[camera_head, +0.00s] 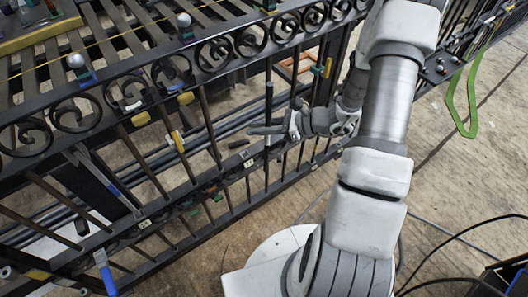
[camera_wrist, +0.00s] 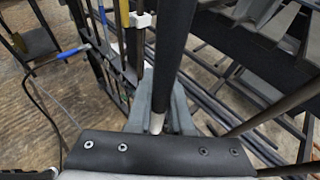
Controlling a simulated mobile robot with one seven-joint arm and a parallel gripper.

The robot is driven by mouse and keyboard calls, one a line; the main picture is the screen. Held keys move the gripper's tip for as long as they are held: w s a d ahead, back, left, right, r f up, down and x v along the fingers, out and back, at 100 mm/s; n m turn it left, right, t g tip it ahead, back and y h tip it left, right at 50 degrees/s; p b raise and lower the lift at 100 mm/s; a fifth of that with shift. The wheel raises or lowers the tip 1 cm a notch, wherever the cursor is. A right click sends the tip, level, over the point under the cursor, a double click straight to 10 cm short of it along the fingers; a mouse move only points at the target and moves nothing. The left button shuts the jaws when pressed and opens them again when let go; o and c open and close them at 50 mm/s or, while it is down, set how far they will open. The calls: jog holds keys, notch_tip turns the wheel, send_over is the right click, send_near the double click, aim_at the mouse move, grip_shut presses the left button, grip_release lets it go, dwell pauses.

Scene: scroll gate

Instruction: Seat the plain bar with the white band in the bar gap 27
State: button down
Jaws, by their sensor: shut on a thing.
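My gripper (camera_head: 268,130) is shut on a dark plain bar (camera_head: 268,102), which stands close to upright in line with the gate's other bars. In the wrist view the gripper's grey fingers (camera_wrist: 160,118) close around the bar (camera_wrist: 172,50), and its white band (camera_wrist: 157,123) shows between them. The black gate (camera_head: 205,75) has a scrolled top rail and a lower rail (camera_head: 180,205). The bar reaches from near the top rail down toward the lower rail; I cannot tell whether either end is in a gap. Small pale tags (camera_head: 143,224) sit on the lower rail; the number 27 is not readable.
Fixed bars (camera_head: 209,128) stand either side of the held bar. A yellow-marked bar (camera_head: 177,138) and a blue-handled tool (camera_head: 105,272) are at left. A green loop (camera_head: 462,98) hangs at right. Dark pipes lie behind the gate. Black cables (camera_head: 450,238) cross the floor.

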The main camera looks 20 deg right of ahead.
jog(key=s+f+n+g+y+b, duration=0.1)
jog(key=s+f+n+g+b, duration=0.15)
jog(key=f+b, duration=0.25)
jog(key=w+a+b, duration=0.1)
jog(key=w+a, duration=0.3)
jog(key=w, duration=1)
jog(key=shift+w+f+t+b, duration=0.25)
jog(key=shift+f+t+b, duration=0.05)
jog(key=shift+t+b, duration=0.15)
dwell(0.8)
jog(key=shift+a, duration=0.1)
jog(key=shift+f+b, duration=0.65)
jog(key=shift+f, duration=0.4)
dwell(0.9)
jog(key=shift+w+a+m+g+p, duration=0.15)
jog(key=shift+w+a+m+p, duration=0.1)
jog(key=shift+w, duration=0.35)
jog(key=shift+w+a+m+g+p, duration=0.15)
jog(key=shift+w+p, duration=0.1)
jog(key=shift+w, duration=0.3)
dwell(0.8)
jog(key=c, duration=0.8)
grip_release()
jog(key=shift+o, duration=0.3)
